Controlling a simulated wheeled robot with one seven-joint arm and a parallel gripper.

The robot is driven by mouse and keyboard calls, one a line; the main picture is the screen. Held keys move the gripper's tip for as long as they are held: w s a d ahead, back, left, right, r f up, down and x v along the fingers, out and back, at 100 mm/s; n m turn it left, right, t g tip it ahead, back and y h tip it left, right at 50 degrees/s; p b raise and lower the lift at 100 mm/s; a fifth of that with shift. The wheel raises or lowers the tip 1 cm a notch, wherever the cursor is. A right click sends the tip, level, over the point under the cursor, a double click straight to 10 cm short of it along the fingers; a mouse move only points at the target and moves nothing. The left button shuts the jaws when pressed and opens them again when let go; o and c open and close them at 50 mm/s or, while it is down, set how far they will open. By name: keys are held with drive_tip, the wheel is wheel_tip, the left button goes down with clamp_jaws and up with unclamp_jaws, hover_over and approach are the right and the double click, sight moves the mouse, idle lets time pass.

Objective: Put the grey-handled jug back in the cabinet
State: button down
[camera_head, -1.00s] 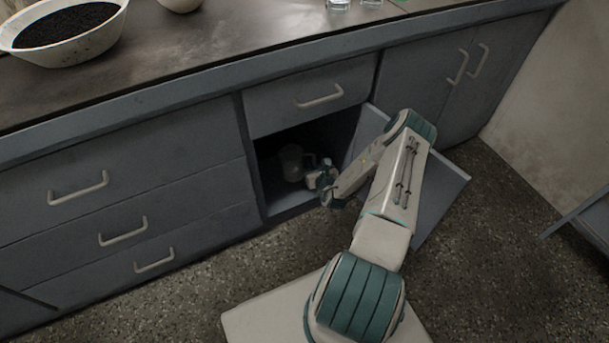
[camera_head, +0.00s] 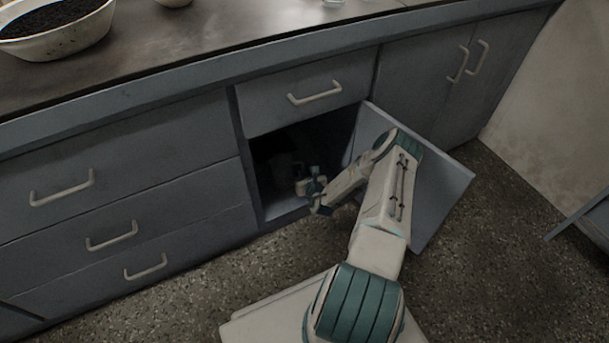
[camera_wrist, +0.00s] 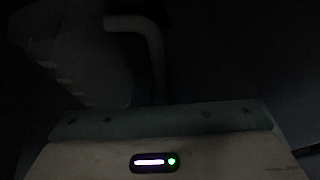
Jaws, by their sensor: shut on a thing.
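The grey-handled jug (camera_head: 283,164) is a dim shape inside the open cabinet (camera_head: 287,211), below the drawer. In the wrist view the jug (camera_wrist: 70,45) fills the upper left, with its curved handle (camera_wrist: 145,32) to the right of its body. My gripper (camera_head: 308,186) reaches into the cabinet opening from the right and is shut on the jug at its handle side. The fingertips are lost in the dark. I cannot tell whether the jug's base touches the cabinet floor.
The open cabinet door (camera_head: 440,195) stands out to the right, behind my arm. A shut drawer (camera_head: 300,100) is right above the opening, and more drawers (camera_head: 110,190) are on the left. A bowl of dark grains (camera_head: 55,35) stands on the counter (camera_head: 210,50).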

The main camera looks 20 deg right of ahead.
drive_tip(key=shift+f, duration=0.15)
drive_tip(key=c, duration=1.5)
unclamp_jaws()
drive_tip(key=shift+s+r, duration=0.25)
drive_tip(key=shift+r, duration=0.15)
drive_tip(key=p+v, duration=0.5)
drive_tip(key=v, duration=0.6)
drive_tip(key=shift+s+p, duration=0.3)
drive_tip(key=shift+p, duration=0.05)
drive_tip(key=shift+f, duration=0.1)
